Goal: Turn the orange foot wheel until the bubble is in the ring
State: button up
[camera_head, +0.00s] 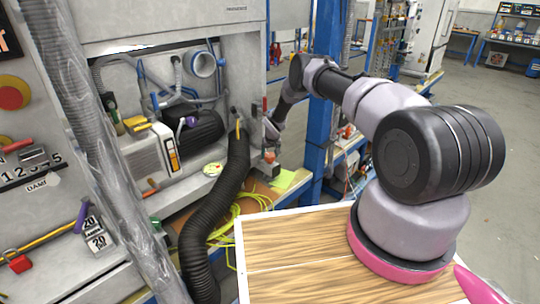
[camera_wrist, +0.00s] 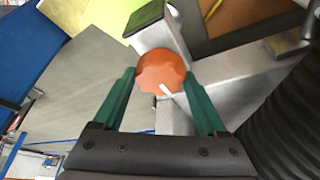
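The orange foot wheel (camera_wrist: 160,72) is a scalloped knob with a white mark on its lower edge, on a grey metal part. In the wrist view it lies between the green fingertips of my gripper (camera_wrist: 160,75), one on each side and very close. I cannot tell whether they press on it. In the head view a small orange-red knob (camera_head: 269,157) shows below my gripper (camera_head: 268,138), on the bench edge. A round yellow-green disc (camera_head: 212,168) left of it may be the bubble level. Bubble and ring are too small to make out.
A thick black corrugated hose (camera_head: 212,215) rises just left of my gripper. A blue post (camera_head: 320,90) stands to the right. Yellow-green cable (camera_head: 245,207) lies below the bench edge. A dark green pad (camera_wrist: 146,17) in a light frame is beside the wheel in the wrist view.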

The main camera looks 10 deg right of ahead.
jog(key=shift+c, duration=0.7)
jog(key=shift+d+n, duration=0.1)
jog(key=shift+n, duration=0.3)
jog(key=shift+d+n+y, duration=0.1)
jog(key=shift+n+y, duration=0.5)
jog(key=shift+n, duration=0.4)
jog(key=n, duration=0.2)
jog(key=n+y, duration=0.1)
jog(key=n, duration=0.1)
jog(key=shift+w+n+g+y, duration=0.15)
jog(key=shift+n+g+y, duration=0.15)
jog(key=shift+g, duration=0.1)
jog(key=n+g, duration=0.1)
jog(key=n, duration=0.2)
jog(key=n+g+y, duration=0.1)
jog(key=n, duration=0.2)
jog(key=shift+w+d+n, duration=0.1)
jog(key=shift+w+n, duration=0.05)
jog(key=shift+n, duration=0.15)
jog(key=o, duration=1.3)
